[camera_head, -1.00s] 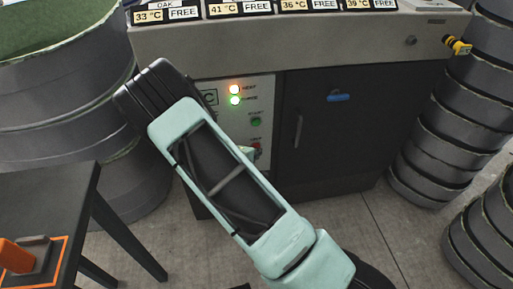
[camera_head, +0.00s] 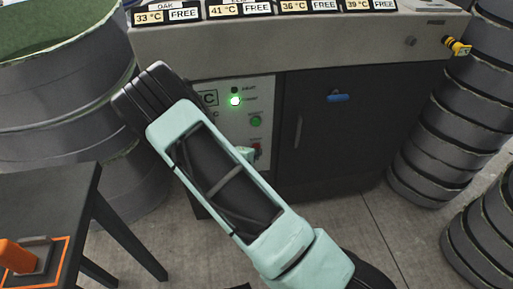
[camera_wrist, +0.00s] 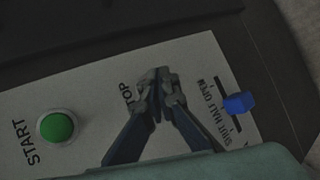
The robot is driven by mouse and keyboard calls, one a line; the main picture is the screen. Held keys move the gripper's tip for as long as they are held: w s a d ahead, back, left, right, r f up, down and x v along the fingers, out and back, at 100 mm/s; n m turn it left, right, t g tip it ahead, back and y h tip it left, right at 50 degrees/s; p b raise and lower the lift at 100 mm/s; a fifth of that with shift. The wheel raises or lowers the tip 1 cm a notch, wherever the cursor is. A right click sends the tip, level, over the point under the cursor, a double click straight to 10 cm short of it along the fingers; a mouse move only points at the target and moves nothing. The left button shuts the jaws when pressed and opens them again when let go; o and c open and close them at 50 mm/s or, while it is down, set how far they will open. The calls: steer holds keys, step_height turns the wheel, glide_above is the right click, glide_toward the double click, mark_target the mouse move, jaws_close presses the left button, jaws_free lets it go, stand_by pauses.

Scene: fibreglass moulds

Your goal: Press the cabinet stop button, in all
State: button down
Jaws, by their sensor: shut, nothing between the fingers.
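The cabinet's control panel (camera_head: 263,93) shows in the head view, partly behind my arm. A small red patch, seemingly the stop button (camera_head: 257,147), shows beside my arm below the green start button (camera_head: 256,122). In the wrist view my gripper (camera_wrist: 157,76) is shut and empty, its fingertips over the panel beside the partly covered STOP lettering (camera_wrist: 127,97). The fingers hide the stop button there, so I cannot tell if they touch it.
In the wrist view, the green start button (camera_wrist: 57,127) is left of my fingers and a blue lever (camera_wrist: 239,103) right. The dark cabinet door (camera_head: 345,135) has a blue handle. Stacked grey moulds (camera_head: 440,135) stand right; a dark table (camera_head: 75,190) stands left.

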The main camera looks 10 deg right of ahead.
steer(key=shift+s, duration=0.5)
steer(key=s+p, duration=0.1)
steer(key=s, duration=0.4)
stand_by(0.9)
